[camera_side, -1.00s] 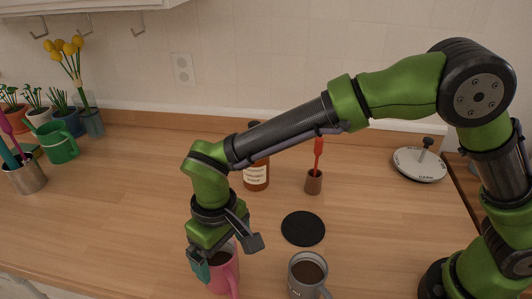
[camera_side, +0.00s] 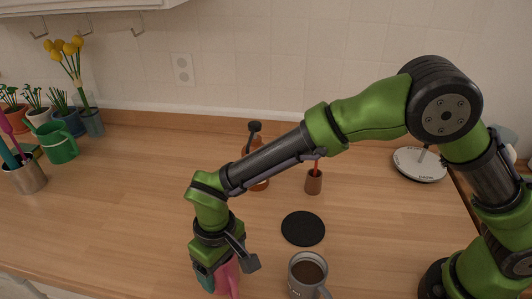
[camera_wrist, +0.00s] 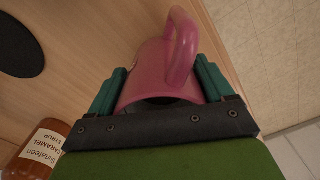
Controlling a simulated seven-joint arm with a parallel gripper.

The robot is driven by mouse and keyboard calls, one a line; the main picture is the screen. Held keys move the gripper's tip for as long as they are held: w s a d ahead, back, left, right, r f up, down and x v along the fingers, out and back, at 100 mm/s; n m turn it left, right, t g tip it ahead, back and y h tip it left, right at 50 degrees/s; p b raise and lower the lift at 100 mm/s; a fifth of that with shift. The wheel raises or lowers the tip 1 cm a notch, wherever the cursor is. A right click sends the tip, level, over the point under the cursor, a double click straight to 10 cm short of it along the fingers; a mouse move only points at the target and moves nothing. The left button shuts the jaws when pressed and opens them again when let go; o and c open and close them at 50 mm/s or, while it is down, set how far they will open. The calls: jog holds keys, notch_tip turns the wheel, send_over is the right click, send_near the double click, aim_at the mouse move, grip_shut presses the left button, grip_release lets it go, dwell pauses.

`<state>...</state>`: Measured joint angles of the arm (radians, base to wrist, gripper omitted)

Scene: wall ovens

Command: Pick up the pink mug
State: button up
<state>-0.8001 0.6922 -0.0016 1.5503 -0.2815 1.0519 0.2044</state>
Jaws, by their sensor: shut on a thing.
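The pink mug (camera_side: 228,277) is at the front edge of the counter in the side view, partly hidden by my gripper (camera_side: 214,274). In the wrist view the pink mug (camera_wrist: 151,72) sits between the two teal fingers of my gripper (camera_wrist: 159,88), with its handle pointing up and to the right. A finger lies against each side of the mug, and my gripper is shut on it. I cannot tell whether the mug's base is touching the counter.
A grey mug (camera_side: 307,276) of dark liquid stands just right of the pink mug. A black coaster (camera_side: 303,229) lies behind it. A brown holder (camera_side: 314,182) and a syrup bottle (camera_wrist: 46,142) stand farther back. The left middle of the counter is clear.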

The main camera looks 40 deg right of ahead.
jog(key=c, duration=0.5)
jog(key=shift+o, duration=0.2)
jog(key=shift+r, duration=0.15)
